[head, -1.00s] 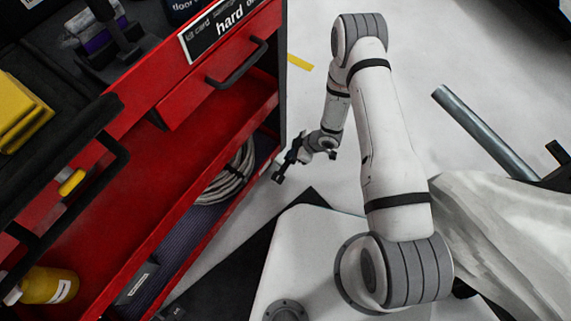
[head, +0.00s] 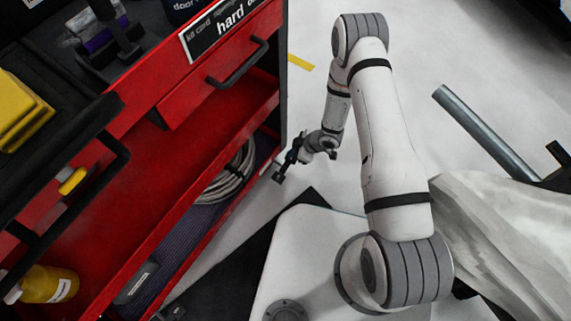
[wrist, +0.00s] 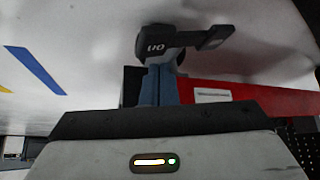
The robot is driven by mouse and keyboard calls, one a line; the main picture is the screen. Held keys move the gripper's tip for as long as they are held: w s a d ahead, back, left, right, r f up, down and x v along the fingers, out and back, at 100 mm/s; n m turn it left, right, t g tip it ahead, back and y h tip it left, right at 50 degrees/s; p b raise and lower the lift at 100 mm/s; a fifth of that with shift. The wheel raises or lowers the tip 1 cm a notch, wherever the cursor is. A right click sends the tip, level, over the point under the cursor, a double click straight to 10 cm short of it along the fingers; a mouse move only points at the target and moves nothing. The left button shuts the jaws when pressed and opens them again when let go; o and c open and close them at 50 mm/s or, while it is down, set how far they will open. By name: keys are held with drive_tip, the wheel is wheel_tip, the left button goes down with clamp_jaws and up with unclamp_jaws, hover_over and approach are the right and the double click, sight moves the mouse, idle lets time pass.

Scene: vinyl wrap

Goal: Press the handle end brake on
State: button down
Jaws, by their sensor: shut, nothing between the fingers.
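A black block marked "on" (wrist: 160,44), its letters upside down, shows in the wrist view with a flat dark tab reaching to the right. My gripper (wrist: 161,72) is shut, its blue-grey fingers side by side and empty. The fingertips lie right at the near edge of the black block; I cannot tell whether they touch it. In the head view my gripper (head: 286,166) is low beside the red cart's (head: 215,208) right edge. A small dark piece shows at its tip, too small to read there.
The cart's open shelf holds a coiled hose (head: 233,173), and a yellow bottle (head: 46,285) stands at lower left. Drawer handles (head: 238,65) stick out near my arm. A grey pipe (head: 483,130) is at right. The pale floor beyond my gripper is clear.

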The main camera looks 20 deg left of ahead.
drive_tip(key=shift+f, duration=0.2)
drive_tip(key=shift+f+b, duration=1.25)
drive_tip(key=shift+f, duration=0.25)
wheel_tip(320, 180, up, 7)
drive_tip(key=p, duration=0.5)
drive_tip(key=shift+r+p, duration=0.2)
drive_tip(key=shift+p, duration=0.15)
drive_tip(key=shift+w+f, duration=0.1)
